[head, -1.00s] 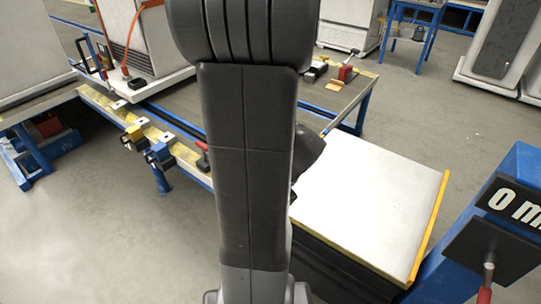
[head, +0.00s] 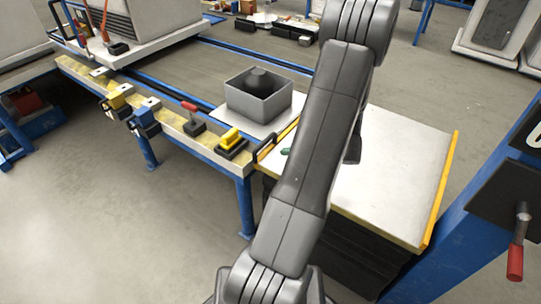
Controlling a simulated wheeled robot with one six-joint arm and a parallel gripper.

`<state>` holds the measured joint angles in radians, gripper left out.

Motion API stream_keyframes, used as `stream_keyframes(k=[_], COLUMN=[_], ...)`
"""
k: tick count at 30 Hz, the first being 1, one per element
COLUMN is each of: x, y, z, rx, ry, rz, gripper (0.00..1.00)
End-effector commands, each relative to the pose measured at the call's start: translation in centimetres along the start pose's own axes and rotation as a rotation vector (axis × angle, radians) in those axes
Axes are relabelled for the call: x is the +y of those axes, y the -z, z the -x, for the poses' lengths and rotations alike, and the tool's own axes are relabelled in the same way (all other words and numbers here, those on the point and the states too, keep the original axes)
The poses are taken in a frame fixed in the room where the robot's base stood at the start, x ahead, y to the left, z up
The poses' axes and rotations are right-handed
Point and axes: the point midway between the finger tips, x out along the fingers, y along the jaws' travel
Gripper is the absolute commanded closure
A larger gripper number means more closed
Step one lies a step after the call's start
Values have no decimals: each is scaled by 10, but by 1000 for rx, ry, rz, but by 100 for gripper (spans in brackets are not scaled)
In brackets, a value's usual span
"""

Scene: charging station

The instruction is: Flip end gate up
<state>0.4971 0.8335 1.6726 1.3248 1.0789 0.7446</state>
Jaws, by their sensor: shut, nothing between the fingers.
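What looks like the end gate (head: 281,139), a narrow orange-yellow bar with a black bracket at its near end, runs across the end of the rail table, beside the white-topped platform. My arm hides its far end, and I cannot tell whether it is up or down. My arm crosses the middle of the head view, with its upper part leaning right over the platform. A dark part of my arm shows at its right edge above the platform. My gripper's fingers are hidden behind the arm, so I cannot see whether they touch the gate.
The white platform (head: 395,180) has a yellow strip (head: 440,190) on its right edge. A grey open box (head: 259,105), a yellow-handled block (head: 232,141) and a red-handled clamp (head: 192,121) stand left of the arm. A blue post (head: 450,245) stands at right.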

Motion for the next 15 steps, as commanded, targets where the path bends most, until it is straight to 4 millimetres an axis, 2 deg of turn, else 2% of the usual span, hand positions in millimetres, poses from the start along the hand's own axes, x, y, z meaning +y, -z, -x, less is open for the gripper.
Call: stream_keyframes(k=[10, 15], x=[0, 1], y=[0, 2], z=[-2, -20], rx=[0, 1], ry=[0, -3], rz=[0, 0], gripper=[100, 100])
